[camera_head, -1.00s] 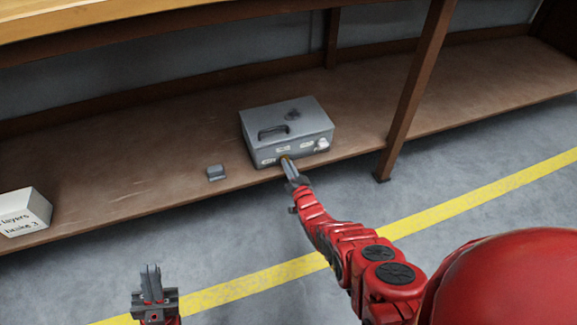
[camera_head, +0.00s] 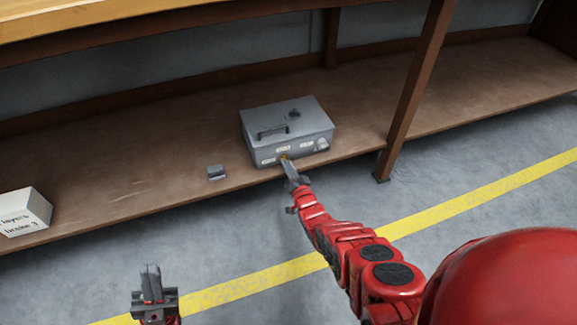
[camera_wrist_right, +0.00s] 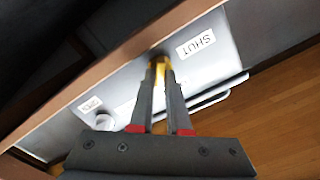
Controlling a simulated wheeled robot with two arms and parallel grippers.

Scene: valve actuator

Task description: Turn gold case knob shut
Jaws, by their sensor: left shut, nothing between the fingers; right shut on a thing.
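The grey metal case (camera_head: 262,127) sits on the lower wooden shelf, with a handle on top and white labels on its front. Its gold knob (camera_head: 284,157) is on the front face and mostly hidden by my right gripper (camera_head: 289,165). In the right wrist view the gold knob (camera_wrist_right: 160,65) is between the fingertips of my right gripper (camera_wrist_right: 160,80), which is shut on it. A label reading SHUT (camera_wrist_right: 196,43) is beside the knob. My left gripper (camera_head: 151,272) is shut and empty, low at the left over the floor, away from the case.
A small grey block (camera_head: 216,172) lies on the shelf (camera_head: 120,185) left of the case. A white box (camera_head: 24,211) with writing stands at the far left. A wooden post (camera_head: 412,95) rises right of the case. A pale round knob (camera_wrist_right: 105,122) is on the case front.

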